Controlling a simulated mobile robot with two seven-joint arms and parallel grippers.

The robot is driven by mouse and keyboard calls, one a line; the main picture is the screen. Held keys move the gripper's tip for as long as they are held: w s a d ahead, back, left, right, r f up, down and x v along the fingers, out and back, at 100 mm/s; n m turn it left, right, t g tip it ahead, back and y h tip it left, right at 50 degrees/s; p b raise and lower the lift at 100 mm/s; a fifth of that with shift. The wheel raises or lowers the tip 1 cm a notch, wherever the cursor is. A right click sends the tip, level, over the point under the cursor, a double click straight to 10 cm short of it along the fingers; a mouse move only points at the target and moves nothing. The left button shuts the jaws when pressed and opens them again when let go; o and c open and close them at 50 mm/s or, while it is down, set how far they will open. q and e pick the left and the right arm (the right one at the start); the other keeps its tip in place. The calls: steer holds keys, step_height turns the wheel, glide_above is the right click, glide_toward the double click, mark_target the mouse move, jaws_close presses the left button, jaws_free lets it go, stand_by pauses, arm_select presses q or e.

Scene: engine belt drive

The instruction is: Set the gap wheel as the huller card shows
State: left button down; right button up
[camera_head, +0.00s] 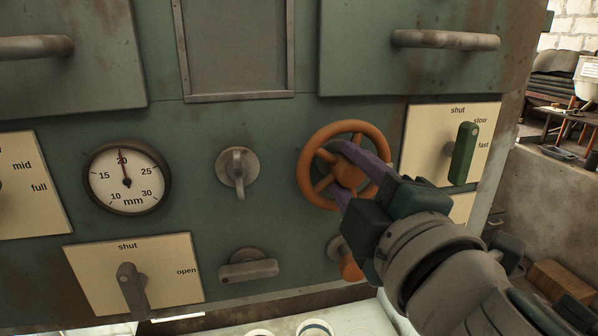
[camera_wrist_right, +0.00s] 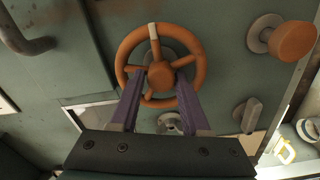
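The orange gap wheel (camera_head: 308,160) has a spoked rim and a round hub, and it is on the green machine front. It also shows in the right wrist view (camera_wrist_right: 125,53), with a pale mark on its rim. My right gripper (camera_head: 343,170) is at the wheel, its purple fingers apart on either side of the hub. I cannot tell whether the fingers touch the hub or spokes. The mm gauge (camera_head: 127,180) at left has its needle pointing at about 20. I cannot make out a huller card. My left gripper is not in view.
A green lever (camera_head: 464,153) sits on a shut/slow/fast plate right of the wheel. A grey lever (camera_head: 131,289) sits on a shut/open plate at lower left. A grey latch (camera_head: 238,170) is between gauge and wheel. An orange knob (camera_wrist_right: 292,41) is near the wheel.

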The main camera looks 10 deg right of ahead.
steer(key=shift+s+d+b, duration=0.2)
steer(key=shift+s+b, duration=0.95)
steer(key=shift+s, duration=3.85)
